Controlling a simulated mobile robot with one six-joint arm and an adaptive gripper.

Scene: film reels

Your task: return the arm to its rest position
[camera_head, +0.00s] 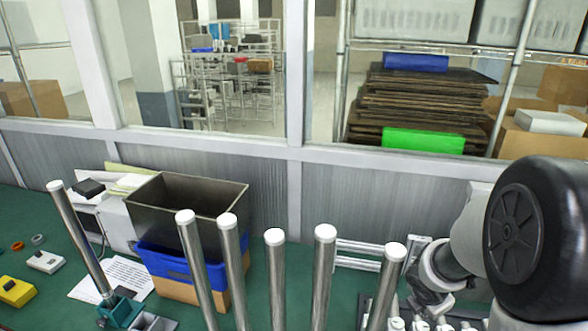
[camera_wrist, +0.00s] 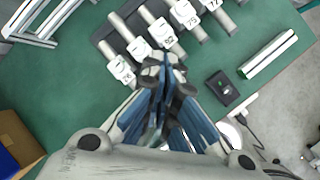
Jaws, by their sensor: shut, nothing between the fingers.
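My gripper (camera_wrist: 164,75) shows in the wrist view with its blue-sided fingers together and nothing between them. It is above the green table (camera_wrist: 75,75), near a dark rack (camera_wrist: 122,28) that holds several silver cylinders with white numbered labels (camera_wrist: 184,13). I cannot tell whether the fingertips touch the nearest cylinders. In the head view my arm (camera_head: 465,235) is at the right edge, and the fingers are hidden there.
Several upright metal posts with white caps (camera_head: 275,280) stand along the front. A silver bar (camera_wrist: 268,54) and a small black box (camera_wrist: 222,88) lie right of my gripper.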

